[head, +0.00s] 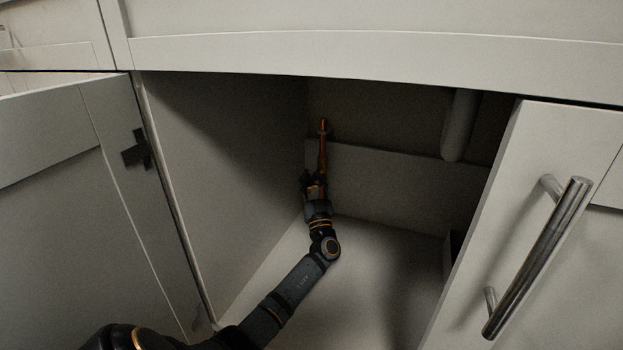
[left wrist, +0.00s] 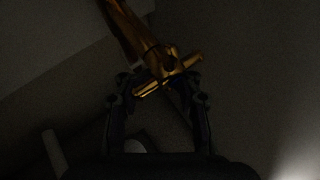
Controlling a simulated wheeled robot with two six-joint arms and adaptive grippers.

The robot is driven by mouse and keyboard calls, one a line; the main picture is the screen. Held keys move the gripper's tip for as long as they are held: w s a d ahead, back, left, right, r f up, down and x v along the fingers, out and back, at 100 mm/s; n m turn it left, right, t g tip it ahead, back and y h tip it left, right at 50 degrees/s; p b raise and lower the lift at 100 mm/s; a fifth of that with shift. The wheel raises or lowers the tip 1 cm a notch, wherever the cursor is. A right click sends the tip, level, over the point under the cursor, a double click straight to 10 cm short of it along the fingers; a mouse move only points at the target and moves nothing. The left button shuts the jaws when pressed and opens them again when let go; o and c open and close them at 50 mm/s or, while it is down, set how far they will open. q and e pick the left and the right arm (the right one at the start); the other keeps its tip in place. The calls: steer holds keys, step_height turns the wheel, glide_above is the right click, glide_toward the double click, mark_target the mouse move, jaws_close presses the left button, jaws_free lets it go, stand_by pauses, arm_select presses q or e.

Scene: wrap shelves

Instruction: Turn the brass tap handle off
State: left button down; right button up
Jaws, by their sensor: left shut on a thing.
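The brass tap's upright pipe (head: 322,150) stands at the back left inside the open cabinet. In the left wrist view the brass pipe (left wrist: 122,25) runs down to the brass tap handle (left wrist: 182,69), which lies crosswise, tilted, between the fingers. My left gripper (head: 314,184) reaches into the cabinet and is shut on the handle; it also shows in the left wrist view (left wrist: 156,84). In the head view the gripper hides most of the handle. The wrist view is dark, so the finger contact is hard to see. My right gripper is not in view.
A cabinet door (head: 60,210) stands open at the left. A panel (head: 500,240) with a long metal bar handle (head: 540,258) borders the opening at the right. A grey pipe (head: 461,125) hangs at the back right. The cabinet floor (head: 375,262) right of my arm is largely clear.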

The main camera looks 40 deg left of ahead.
arm_select(q)
steer(key=c, duration=1.1)
jaws_free()
steer(key=shift+w+d, duration=0.1)
steer(key=shift+o, duration=0.2)
steer(key=shift+f, duration=0.1)
steer(key=v, duration=1.2)
